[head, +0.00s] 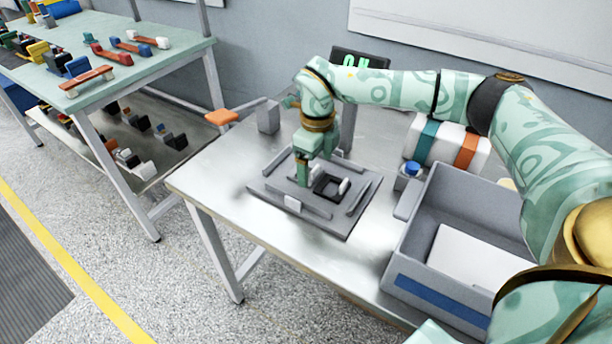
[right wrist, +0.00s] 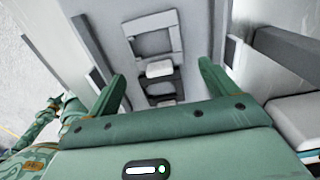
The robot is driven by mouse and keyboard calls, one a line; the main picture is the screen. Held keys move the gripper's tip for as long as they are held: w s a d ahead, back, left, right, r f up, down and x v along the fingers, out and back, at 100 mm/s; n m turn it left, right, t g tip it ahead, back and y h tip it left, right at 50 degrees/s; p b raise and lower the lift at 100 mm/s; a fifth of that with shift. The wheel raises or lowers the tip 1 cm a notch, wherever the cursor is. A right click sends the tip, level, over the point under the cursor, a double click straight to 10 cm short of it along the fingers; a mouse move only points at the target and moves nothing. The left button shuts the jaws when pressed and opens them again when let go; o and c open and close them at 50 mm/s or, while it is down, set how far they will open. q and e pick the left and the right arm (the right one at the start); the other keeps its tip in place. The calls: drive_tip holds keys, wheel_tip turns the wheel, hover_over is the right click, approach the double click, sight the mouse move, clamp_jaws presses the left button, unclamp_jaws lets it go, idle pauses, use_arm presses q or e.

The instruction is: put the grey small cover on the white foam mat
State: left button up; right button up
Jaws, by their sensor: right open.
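A grey square frame-like piece (right wrist: 173,35), which looks like the small cover, lies on the grey fixture plate (head: 337,223) in the right wrist view. In the head view my right gripper partly hides this area. My right gripper (head: 315,168) points down over the plate with its fingers apart and nothing clearly between them. In the right wrist view its fingers (right wrist: 162,75) stand either side of a dark block with white parts (right wrist: 160,69). I cannot tell whether they touch anything. A white flat sheet (head: 470,258), apparently the foam mat, lies inside the grey bin. My left gripper is not seen.
The grey bin (head: 437,293) with a blue stripe stands right of the plate. A blue-capped container (head: 411,169) and a striped white roll (head: 447,145) stand behind it. A black display (head: 358,62) stands at the back. The metal table's front left (head: 225,180) is clear.

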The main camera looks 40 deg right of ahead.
wheel_tip(320, 180, down, 3)
drive_tip(key=shift+w+r, duration=0.1)
drive_tip(key=shift+r, duration=0.25)
drive_tip(key=c, duration=1.1)
drive_tip(key=shift+o, duration=0.2)
